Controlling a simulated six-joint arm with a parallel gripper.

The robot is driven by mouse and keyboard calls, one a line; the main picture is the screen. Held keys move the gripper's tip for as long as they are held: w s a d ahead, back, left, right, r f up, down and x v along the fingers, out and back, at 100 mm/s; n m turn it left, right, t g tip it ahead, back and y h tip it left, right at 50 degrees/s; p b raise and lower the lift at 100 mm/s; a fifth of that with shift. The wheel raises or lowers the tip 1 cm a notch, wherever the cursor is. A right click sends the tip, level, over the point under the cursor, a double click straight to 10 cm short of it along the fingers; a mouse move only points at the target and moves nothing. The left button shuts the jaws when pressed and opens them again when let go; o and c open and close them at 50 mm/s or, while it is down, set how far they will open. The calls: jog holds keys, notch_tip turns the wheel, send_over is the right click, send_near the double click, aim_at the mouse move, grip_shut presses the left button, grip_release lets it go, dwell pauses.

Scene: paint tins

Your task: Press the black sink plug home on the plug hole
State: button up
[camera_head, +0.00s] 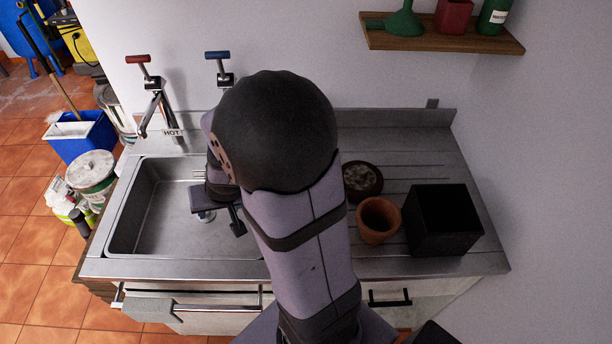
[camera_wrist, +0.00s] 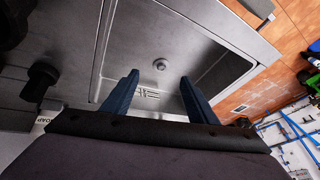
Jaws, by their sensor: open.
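My gripper shows in the head view (camera_head: 221,217), over the sink basin, and in the wrist view (camera_wrist: 159,86). Its two blue fingers are wide apart with nothing between them. The round metal plug hole (camera_wrist: 160,64) shows in the basin floor in the wrist view, beyond the fingertips and roughly midway between them. No plug shows on it. A black knobbed thing (camera_wrist: 40,80) stands on the counter at the left of the wrist view. It looks like the sink plug, but I cannot be sure. My arm hides that part of the counter in the head view.
The steel sink (camera_head: 128,215) has walls around my gripper. Red-handled (camera_head: 138,59) and blue-handled (camera_head: 217,55) taps stand behind it. A dark round dish (camera_head: 362,180), a terracotta pot (camera_head: 378,220) and a black box (camera_head: 443,220) stand on the drainer at right.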

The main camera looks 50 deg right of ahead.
jog(key=w+d+f+m+h, duration=0.1)
jog(key=d+m+h, duration=0.1)
jog(key=d, duration=0.4)
jog(key=w+d+f+m+h, duration=0.1)
jog(key=w+d+m+h, duration=0.1)
jog(key=d, duration=0.3)
jog(key=s+d+f+m+g+h+b, duration=0.15)
jog(key=s+d+m+h, duration=0.35)
jog(key=d, duration=0.8)
jog(key=shift+g+y, duration=0.35)
jog(key=shift+y, duration=0.05)
jog(key=shift+s+d+p+x, duration=0.1)
jog(key=shift+s+p+x, duration=0.1)
jog(key=shift+x, duration=0.95)
jog(key=shift+s+d+p+x, duration=0.1)
jog(key=shift+p+x, duration=0.05)
jog(key=shift+x, duration=0.95)
jog(key=shift+s+d+p+x, duration=0.1)
jog(key=shift+p+x, duration=0.1)
jog(key=shift+x, duration=0.95)
jog(key=shift+r, duration=0.1)
jog(key=c, duration=1.2)
